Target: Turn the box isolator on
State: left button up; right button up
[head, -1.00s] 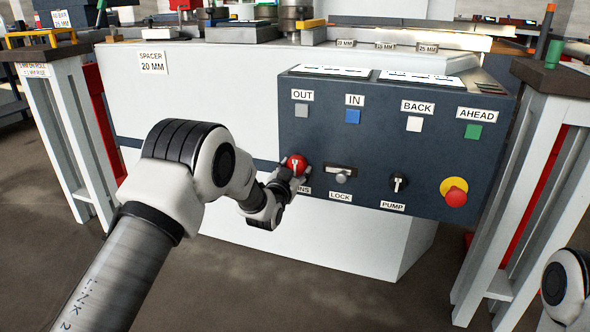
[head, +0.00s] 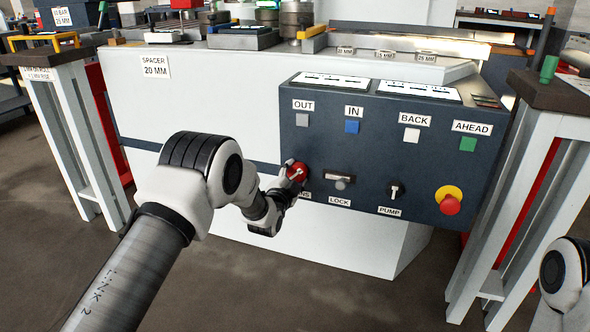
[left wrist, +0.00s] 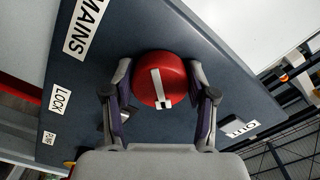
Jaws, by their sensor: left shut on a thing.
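The isolator is a round red knob (head: 296,171) with a white bar, at the lower left of the dark control panel (head: 375,165). The left wrist view shows the knob (left wrist: 172,68) close up, next to the MAINS label (left wrist: 86,27). My left gripper (head: 293,182) is shut on the knob, with one finger on each side of it in the left wrist view. In the head view the white bar is tilted, its upper end to the right. The gripper partly covers the knob and its label there. My right gripper is out of view.
Right of the knob are the LOCK switch (head: 341,183), the black PUMP switch (head: 396,191) and a red emergency stop (head: 449,204) on yellow. Above them are the OUT, IN, BACK and AHEAD buttons. A stand (head: 503,190) is at the right.

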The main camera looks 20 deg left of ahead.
pick_arm(q)
jog(key=m+p, duration=0.2)
jog(key=m, duration=0.2)
jog(key=shift+r+m, duration=0.15)
jog(key=shift+m, duration=0.15)
jog(key=m+p, duration=0.1)
jog(key=m, duration=0.3)
jog(key=shift+m+p, duration=0.4)
jog(key=o, duration=1.2)
jog(key=shift+c, duration=0.2)
jog(key=s, duration=1.2)
jog(key=shift+a, duration=0.25)
